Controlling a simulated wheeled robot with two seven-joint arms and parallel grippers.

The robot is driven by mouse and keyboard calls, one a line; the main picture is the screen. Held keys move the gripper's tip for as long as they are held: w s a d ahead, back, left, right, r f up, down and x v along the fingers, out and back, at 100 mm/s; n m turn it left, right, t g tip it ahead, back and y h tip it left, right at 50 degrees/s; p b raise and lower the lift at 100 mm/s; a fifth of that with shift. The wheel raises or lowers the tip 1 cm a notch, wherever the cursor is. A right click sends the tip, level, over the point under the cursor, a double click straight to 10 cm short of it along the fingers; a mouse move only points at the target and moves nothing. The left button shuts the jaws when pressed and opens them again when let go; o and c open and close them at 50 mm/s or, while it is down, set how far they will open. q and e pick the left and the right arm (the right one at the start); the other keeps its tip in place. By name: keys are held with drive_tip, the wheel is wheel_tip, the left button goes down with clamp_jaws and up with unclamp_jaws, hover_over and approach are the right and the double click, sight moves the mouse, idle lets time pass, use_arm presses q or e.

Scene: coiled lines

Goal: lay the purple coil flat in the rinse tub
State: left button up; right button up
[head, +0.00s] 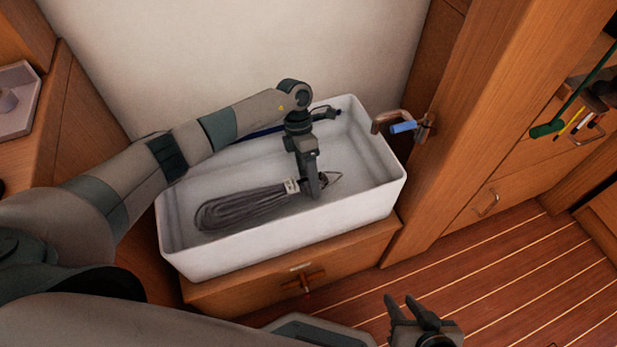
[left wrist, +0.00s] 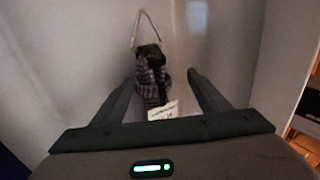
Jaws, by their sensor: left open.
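The purple coil (head: 240,208), a dark greyish-purple bundle of looped line, lies lengthwise on the floor of the white rinse tub (head: 212,262). A white tag and a thin end loop show at its right end. My left gripper (head: 318,192) points down at that end. In the left wrist view, the open fingers (left wrist: 168,85) stand on either side of the coil's bound end (left wrist: 150,70), with visible gaps. The tag (left wrist: 163,111) lies between them. My right gripper (head: 414,308) is open and empty, low over the floor outside the tub.
A dark blue line (head: 262,132) shows in the tub behind my left arm. A metal fitting (head: 388,118) with a light blue piece (head: 403,127) juts by the tub's right rim. A wooden post (head: 450,130) stands to the right. The tub's right end is clear.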

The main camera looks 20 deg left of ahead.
use_arm(q)
drive_tip(key=v, duration=1.7)
drive_tip(key=shift+r, duration=0.2)
drive_tip(key=shift+w+a, duration=0.1)
